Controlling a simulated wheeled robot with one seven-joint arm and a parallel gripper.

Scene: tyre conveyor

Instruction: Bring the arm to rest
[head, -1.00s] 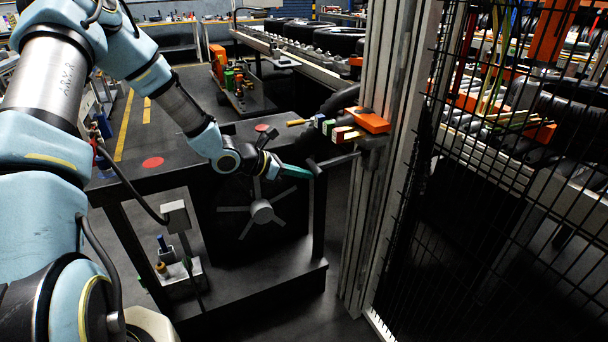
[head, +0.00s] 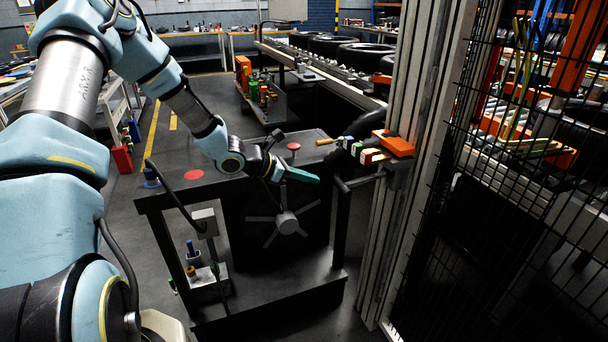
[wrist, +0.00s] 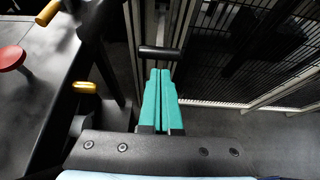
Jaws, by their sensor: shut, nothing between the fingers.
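My gripper (head: 301,176) is at the end of my outstretched light-blue arm, in the middle of the head view. Its teal fingers lie together, with nothing between them. It is over the right part of the dark machine table (head: 160,198), above the spoked hub (head: 287,222). In the wrist view the teal fingers (wrist: 162,98) point up the picture towards a short black bar (wrist: 160,53); I cannot tell whether they touch it.
A metal post (head: 408,160) with an orange bracket (head: 394,144) stands right of my gripper. A black mesh fence (head: 500,200) fills the right side. A red button (head: 194,175) is on the table. A conveyor with tyres (head: 362,55) runs behind. Open floor (head: 200,92) lies behind the table.

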